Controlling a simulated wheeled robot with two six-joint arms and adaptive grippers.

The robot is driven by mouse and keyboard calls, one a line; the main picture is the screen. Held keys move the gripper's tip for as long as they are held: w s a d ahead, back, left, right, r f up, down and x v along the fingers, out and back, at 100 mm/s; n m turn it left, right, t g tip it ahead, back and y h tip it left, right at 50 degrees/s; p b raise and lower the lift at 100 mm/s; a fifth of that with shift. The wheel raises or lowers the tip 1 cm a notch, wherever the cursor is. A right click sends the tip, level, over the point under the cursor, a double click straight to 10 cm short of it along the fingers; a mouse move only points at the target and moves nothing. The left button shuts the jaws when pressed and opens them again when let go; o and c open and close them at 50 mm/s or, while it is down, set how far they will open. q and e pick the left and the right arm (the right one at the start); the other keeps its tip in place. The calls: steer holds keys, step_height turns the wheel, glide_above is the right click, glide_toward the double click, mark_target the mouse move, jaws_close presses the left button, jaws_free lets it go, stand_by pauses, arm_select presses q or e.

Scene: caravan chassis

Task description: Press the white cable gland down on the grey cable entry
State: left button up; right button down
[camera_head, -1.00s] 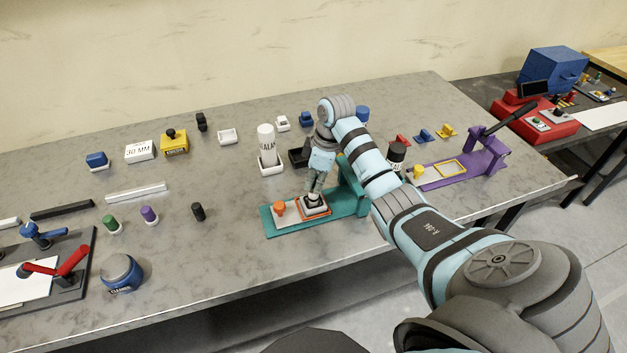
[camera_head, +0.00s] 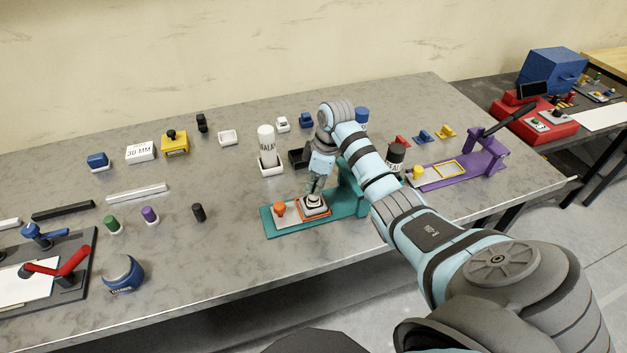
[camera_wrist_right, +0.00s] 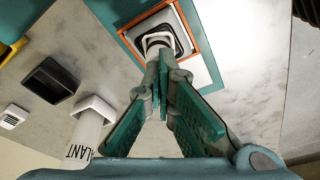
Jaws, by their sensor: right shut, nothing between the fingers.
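The white cable gland (camera_wrist_right: 156,41) sits on the dark square rim of the cable entry (camera_wrist_right: 172,30), inside an orange frame (camera_head: 327,213) on a teal fixture (camera_head: 292,228). The gland also shows in the head view (camera_head: 314,200), small, just under my fingertips. My right gripper (camera_wrist_right: 160,62) is shut and empty. It points down with its fingertips at the top of the gland, seemingly touching it. The fingers hide part of the gland. I cannot tell how deep the gland sits in the entry. My left gripper is not in view.
An orange knob (camera_head: 279,209) stands on the fixture left of the frame. A white sealant bottle (camera_head: 267,146) and a black tray (camera_head: 299,158) stand behind. A dark bottle (camera_head: 396,157) and a purple fixture (camera_head: 478,158) are to the right. The table in front of the fixture is clear.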

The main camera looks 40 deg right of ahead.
step_height(320, 180, up, 4)
steer(key=p, duration=0.5)
steer(key=shift+r, duration=2.45)
